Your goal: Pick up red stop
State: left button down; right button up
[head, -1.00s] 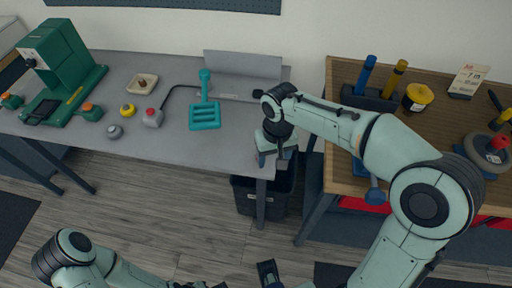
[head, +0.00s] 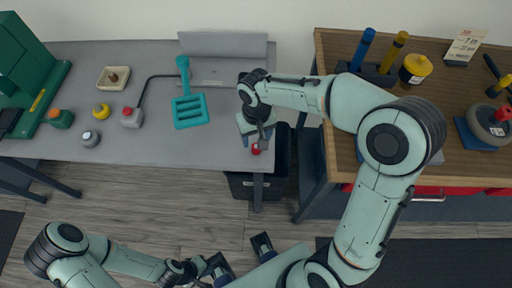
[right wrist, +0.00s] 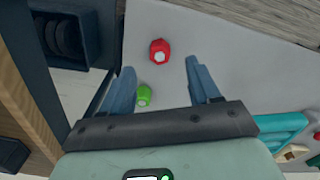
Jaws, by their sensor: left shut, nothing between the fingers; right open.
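The red stop (right wrist: 159,51), a small round red piece with a pale patch, lies on the grey table in the right wrist view. It shows partly in the head view (head: 256,149), beside the fingers at the table's front right corner. My right gripper (right wrist: 162,72) is open and empty, with the red stop just beyond its fingertips and roughly between their lines. In the head view my right gripper (head: 255,138) hangs over that corner. My left gripper (head: 219,267) is shut and empty, low in the head view and away from the table.
A small green piece (right wrist: 144,95) lies by the left finger in the right wrist view. The grey table (head: 150,150) also holds a turquoise slotted tool (head: 190,110), a yellow piece (head: 102,110) and a red-topped box (head: 131,117). A wooden bench (head: 335,50) stands right, beyond a dark bin (head: 240,184).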

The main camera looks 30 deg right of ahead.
aim_at(256, 149)
notch_tip(256, 149, down, 5)
jog(key=shift+w+d+f, duration=0.1)
jog(key=shift+f, duration=0.05)
jog(key=c, duration=1.1)
